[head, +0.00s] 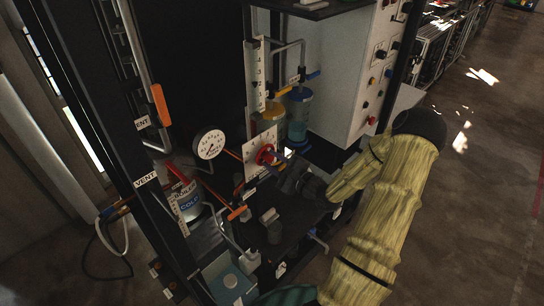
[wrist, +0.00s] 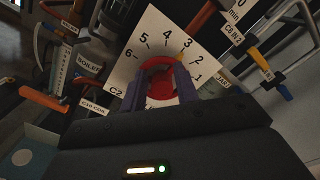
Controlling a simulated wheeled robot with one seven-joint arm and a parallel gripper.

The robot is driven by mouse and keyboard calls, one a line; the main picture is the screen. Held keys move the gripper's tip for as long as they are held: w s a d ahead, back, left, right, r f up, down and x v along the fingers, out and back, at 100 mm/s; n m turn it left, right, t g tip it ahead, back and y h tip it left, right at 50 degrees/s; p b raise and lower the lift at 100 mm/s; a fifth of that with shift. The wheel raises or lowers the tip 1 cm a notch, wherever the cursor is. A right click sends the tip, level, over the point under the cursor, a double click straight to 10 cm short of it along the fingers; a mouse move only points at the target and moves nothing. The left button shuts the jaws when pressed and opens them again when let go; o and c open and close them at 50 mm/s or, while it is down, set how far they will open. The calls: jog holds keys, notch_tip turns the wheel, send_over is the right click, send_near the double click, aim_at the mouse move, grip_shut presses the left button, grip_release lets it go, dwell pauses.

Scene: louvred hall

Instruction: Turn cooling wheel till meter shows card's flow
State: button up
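A yellow mark (wrist: 180,57) on the wheel's edge lies between 2 and 3. My gripper (wrist: 160,88) has its purple fingers on both sides of the wheel (wrist: 160,85), with no clear gap, and seems closed on it. An upright white scale (head: 257,76) stands above the dial in the head view; its reading is too small to tell. A round gauge (head: 210,145) hangs to the left. I cannot make out a card with a flow value.
A grey control cabinet (head: 350,75) stands right of the dial, close to my arm. Open floor (head: 480,190) lies right.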

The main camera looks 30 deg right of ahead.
jog(key=shift+w+d+f, duration=0.25)
jog(key=shift+w+f, duration=0.1)
jog(key=s+a+f+n+g+y+b, duration=0.1)
jog(key=s+a+n+g+y, duration=0.1)
jog(key=s+a+n+g, duration=0.6)
jog(key=s+a+f+n+g+y+b, duration=0.1)
jog(key=s+a+n+g+y, duration=0.25)
jog(key=a+g, duration=0.45)
jog(key=s+a+n+g+h, duration=0.2)
jog(key=s+n+h, duration=0.4)
jog(key=s+h, duration=0.15)
jog(key=d+r+n+t+h, duration=0.1)
jog(key=d+r+n+t+h+b, duration=0.1)
jog(key=n+h, duration=0.1)
jog(key=d+r+n+t+h+b, duration=0.1)
jog(key=r, duration=0.1)
jog(key=shift+s+r+n+t+h, duration=0.1)
jog(key=shift+s+n+t+h, duration=0.15)
jog(key=shift+s+t+h, duration=0.05)
